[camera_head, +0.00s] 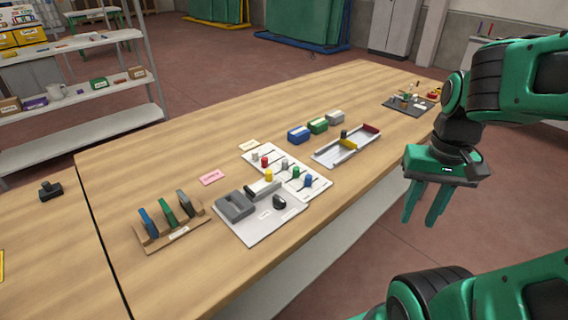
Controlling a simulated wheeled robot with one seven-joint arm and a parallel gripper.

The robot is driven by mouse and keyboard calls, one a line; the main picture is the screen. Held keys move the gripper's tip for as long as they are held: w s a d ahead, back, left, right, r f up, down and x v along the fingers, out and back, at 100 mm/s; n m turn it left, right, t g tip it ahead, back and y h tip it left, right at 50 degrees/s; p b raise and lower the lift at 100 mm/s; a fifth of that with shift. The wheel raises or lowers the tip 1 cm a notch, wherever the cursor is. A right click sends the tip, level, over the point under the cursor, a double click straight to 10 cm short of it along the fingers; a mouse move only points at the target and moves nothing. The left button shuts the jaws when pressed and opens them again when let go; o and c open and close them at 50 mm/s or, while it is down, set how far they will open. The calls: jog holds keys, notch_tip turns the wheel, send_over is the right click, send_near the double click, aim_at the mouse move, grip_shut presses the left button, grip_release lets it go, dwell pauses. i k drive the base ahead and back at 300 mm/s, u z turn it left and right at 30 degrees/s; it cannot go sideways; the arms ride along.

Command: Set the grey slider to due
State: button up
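A white slider panel (317,191) lies near the middle of the table, with several coloured knobs on dark slots. A knob that looks grey (284,163) stands between the red knob (264,161) and the green knob (296,172). A blue knob (308,181) is at the right, and a yellow one (268,175) is nearer the front. The markings are too small to read, so I cannot tell which position is due. My gripper (425,214) points down to the right of the table, well away from the panel. Its two fingers are apart with nothing between them.
In front of the sliders is a light plate (262,228) with a grey block and a black knob. A rack (172,237) with upright coloured pieces stands left of it. A pink card (212,177), small boxes (318,126) and a tray (348,148) surround the panel.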

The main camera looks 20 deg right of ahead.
aim_at(284, 162)
jog(key=k, duration=1.3)
jog(key=z, duration=0.25)
jog(key=i, duration=1.8)
jog(key=u, duration=0.45)
